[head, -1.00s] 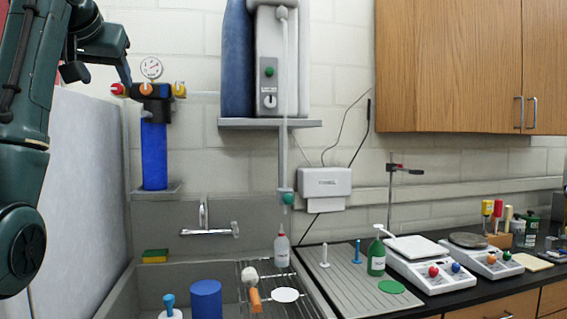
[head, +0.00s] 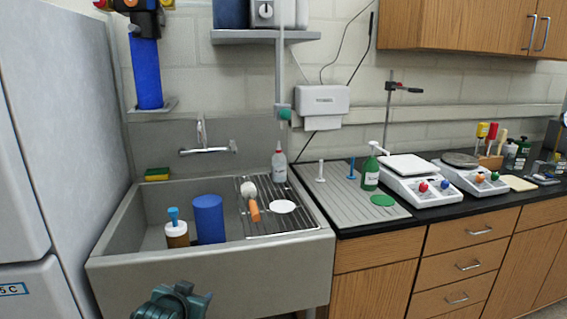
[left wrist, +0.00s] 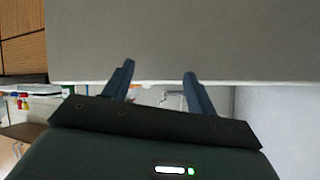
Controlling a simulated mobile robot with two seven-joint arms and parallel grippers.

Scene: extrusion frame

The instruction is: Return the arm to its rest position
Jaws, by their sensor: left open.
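My left gripper (head: 172,304) shows at the bottom of the head view, in front of the grey sink's (head: 215,272) front wall and below its rim. In the left wrist view its two fingers (left wrist: 156,82) are apart with nothing between them, and the sink's grey front wall (left wrist: 185,40) fills the upper part. The rest of my left arm is out of the head view. My right gripper is in neither view.
In the sink stand a blue cylinder (head: 208,220) and a brown bottle (head: 177,236). A wire rack (head: 262,222) holds a brush and a white disc. A white fridge-like cabinet (head: 60,130) is at left. Drawers (head: 468,265) line the right.

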